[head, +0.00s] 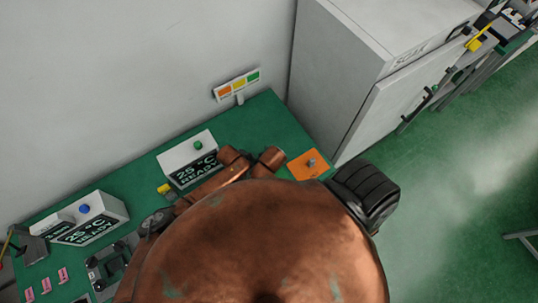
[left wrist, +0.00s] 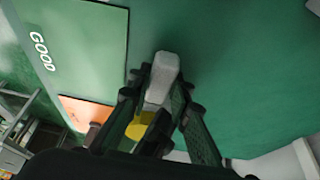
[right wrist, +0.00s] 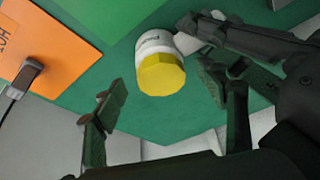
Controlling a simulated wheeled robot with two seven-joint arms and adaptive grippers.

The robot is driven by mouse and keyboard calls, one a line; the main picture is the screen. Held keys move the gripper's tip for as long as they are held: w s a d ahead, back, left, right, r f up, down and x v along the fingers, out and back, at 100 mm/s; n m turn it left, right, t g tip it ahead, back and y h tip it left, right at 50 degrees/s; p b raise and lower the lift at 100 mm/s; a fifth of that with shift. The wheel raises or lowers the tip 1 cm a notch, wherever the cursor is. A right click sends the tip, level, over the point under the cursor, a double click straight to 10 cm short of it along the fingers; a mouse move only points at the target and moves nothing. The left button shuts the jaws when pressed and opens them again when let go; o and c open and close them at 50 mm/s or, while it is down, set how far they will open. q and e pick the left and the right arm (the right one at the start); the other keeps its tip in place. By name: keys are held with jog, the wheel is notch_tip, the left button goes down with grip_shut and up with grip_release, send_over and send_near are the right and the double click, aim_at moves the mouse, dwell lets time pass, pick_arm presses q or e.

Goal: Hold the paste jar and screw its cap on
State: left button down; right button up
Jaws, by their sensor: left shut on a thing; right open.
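The paste jar (right wrist: 155,43) is white with printing, and its yellow cap (right wrist: 162,75) sits on the end facing the right wrist camera. I cannot tell how tight the cap is. My left gripper (left wrist: 160,100) is shut on a pale block (left wrist: 162,75) that joins the jar's side; the yellow cap (left wrist: 140,125) shows partly behind its fingers. In the right wrist view the left gripper (right wrist: 205,40) reaches the jar from the right. My right gripper (right wrist: 170,105) is open and empty, its fingers apart on either side below the cap. In the head view, my arm hides the jar and both grippers.
An orange mat (head: 308,165) with a small grey fitting lies at the green bench's right end. Two white display boxes, one with a green button (head: 188,155) and one with a blue button (head: 93,222), stand along the bench. A grey cabinet (head: 340,80) stands behind.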

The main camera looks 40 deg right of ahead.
jog(key=shift+r, duration=0.1)
jog(key=shift+w+a+r, duration=0.1)
jog(key=shift+r, duration=1.35)
jog(key=shift+a, duration=0.1)
jog(key=shift+c, duration=0.4)
